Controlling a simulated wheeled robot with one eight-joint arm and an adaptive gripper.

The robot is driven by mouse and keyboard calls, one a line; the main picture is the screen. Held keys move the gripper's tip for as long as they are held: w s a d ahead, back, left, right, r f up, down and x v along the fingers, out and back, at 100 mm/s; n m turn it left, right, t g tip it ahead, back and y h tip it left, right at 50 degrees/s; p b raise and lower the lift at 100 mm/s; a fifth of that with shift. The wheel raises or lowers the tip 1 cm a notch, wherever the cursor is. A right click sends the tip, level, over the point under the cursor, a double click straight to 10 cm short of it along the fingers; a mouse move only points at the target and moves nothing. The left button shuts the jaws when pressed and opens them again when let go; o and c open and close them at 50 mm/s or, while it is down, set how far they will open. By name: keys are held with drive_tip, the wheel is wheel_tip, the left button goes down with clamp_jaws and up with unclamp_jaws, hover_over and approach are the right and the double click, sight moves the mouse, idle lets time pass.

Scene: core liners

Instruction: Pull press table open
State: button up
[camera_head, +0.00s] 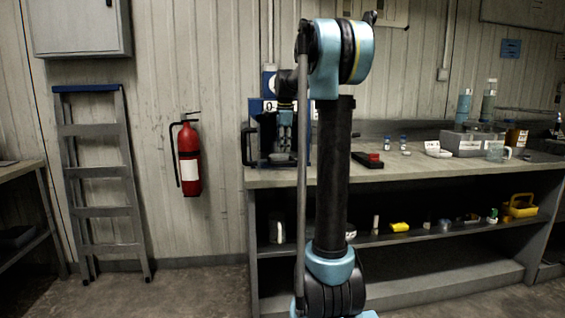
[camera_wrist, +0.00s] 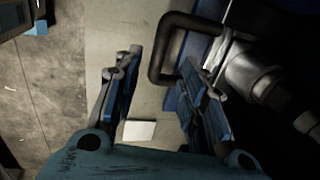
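The press (camera_head: 262,133) stands on the left end of the workbench, dark and blue, largely hidden behind my arm. A black loop handle (camera_head: 246,147) sticks out at its left side. The same handle (camera_wrist: 156,50) is large in the wrist view, beside the blue and metal press body (camera_wrist: 245,68). My gripper (camera_wrist: 160,60) is open, with its fingers spread; the handle's left bar appears between the fingertips. I cannot tell how far beyond the tips it lies. In the head view my gripper (camera_head: 284,142) points down in front of the press. The press table itself is not clearly made out.
The workbench (camera_head: 440,170) carries a black-and-red object (camera_head: 368,160), small bottles and a grey box (camera_head: 467,143) to the right. A fire extinguisher (camera_head: 189,157) and ladder (camera_head: 105,185) are at the left wall. The floor between ladder and bench is clear.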

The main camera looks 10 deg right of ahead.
drive_tip(key=f, duration=0.3)
drive_tip(key=w+f, duration=0.1)
drive_tip(key=f, duration=0.3)
drive_tip(key=shift+w+f, duration=0.2)
clamp_jaws()
